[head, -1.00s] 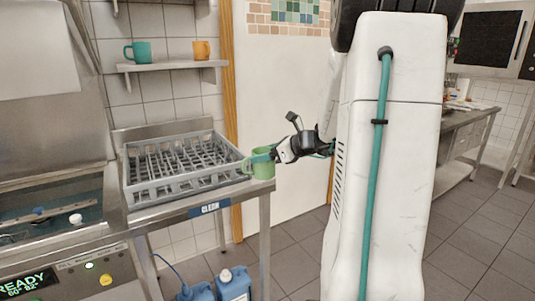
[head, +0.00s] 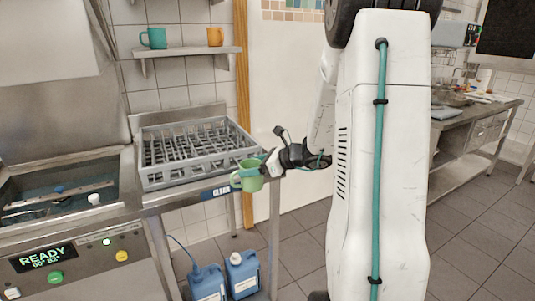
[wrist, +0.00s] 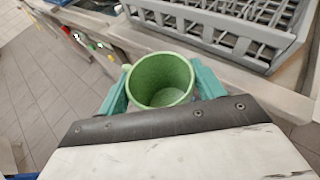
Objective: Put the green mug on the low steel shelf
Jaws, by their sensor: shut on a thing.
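The green mug (head: 250,176) is held by my gripper (head: 262,168) in front of the right front corner of the steel table. In the wrist view the mug (wrist: 160,82) is upright and looks empty, with the teal fingers of my gripper (wrist: 161,88) on both sides of it. Its handle points left in the head view. A steel shelf on the wall (head: 185,52) holds a teal mug (head: 153,38) and an orange mug (head: 215,37). I cannot tell whether this is the low steel shelf.
A grey dish rack (head: 195,165) stands on the steel table (head: 180,195), close behind the mug. Blue canisters (head: 242,274) stand on the floor below. A dishwasher panel (head: 70,265) is at the left. A steel counter (head: 465,125) stands at the right, with open floor before it.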

